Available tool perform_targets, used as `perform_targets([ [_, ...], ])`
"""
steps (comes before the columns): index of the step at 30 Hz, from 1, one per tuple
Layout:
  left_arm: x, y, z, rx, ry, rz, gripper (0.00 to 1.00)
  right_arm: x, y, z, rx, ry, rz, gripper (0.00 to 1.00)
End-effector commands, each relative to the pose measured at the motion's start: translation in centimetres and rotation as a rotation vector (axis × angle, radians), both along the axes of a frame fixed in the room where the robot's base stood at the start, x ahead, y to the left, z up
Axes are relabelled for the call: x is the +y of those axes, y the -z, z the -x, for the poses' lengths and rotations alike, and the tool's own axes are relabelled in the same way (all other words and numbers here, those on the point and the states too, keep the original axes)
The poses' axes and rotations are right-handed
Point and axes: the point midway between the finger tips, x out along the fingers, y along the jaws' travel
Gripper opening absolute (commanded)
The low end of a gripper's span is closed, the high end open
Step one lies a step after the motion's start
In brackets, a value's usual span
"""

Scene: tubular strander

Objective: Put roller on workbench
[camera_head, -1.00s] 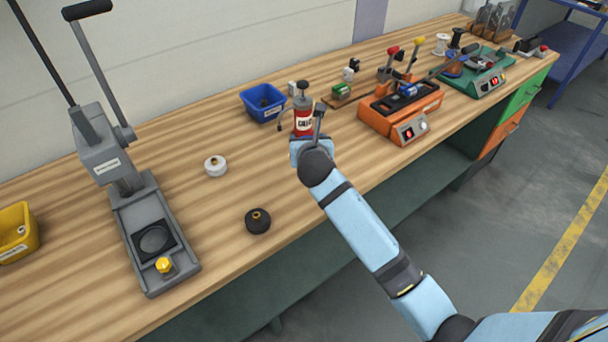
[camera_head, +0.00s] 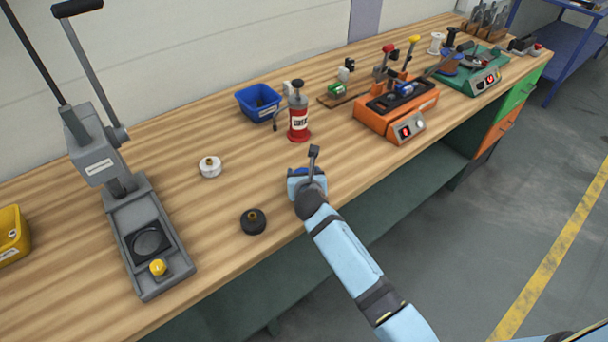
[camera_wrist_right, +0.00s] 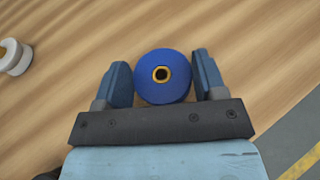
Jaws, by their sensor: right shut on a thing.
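A blue round roller (camera_wrist_right: 163,77) with a brass-coloured hole in its middle sits between the two fingers of my right gripper (camera_wrist_right: 163,80) in the right wrist view. The fingers are shut on its sides. In the head view my right gripper (camera_head: 306,180) is over the front part of the wooden workbench (camera_head: 330,185), and the hand hides the roller there. From the wrist view I cannot tell whether the roller touches the bench top. My left gripper is not in view.
A white roller (camera_head: 210,167) and a black roller (camera_head: 253,221) stand to the left on the bench. A grey lever press (camera_head: 148,240) stands at left.

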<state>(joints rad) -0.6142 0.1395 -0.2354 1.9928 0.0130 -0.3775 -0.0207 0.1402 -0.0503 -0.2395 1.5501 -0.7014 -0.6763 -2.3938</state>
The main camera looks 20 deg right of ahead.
Motion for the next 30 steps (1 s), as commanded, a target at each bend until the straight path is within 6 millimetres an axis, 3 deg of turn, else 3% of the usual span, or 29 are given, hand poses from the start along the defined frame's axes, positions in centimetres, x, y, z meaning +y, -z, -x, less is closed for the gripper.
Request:
perform_targets([
  [5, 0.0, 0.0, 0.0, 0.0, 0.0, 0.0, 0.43, 0.0, 0.0, -0.1, -0.002, 0.0, 0.0, 0.16],
  [6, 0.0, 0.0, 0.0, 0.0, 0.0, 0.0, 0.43, 0.0, 0.2, 0.0, 0.0, 0.0, 0.0, 0.67],
  [9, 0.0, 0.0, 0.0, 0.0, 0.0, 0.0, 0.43, 0.0, 0.2, 0.0, 0.0, 0.0, 0.0, 0.9],
  [20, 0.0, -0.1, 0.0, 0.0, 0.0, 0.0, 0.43, 0.0, -0.2, 0.2, -0.001, 0.0, 0.001, 0.9],
  [30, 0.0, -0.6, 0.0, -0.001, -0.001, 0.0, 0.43, 1.2, -2.6, 6.1, -0.001, -0.001, 0.002, 0.9],
])
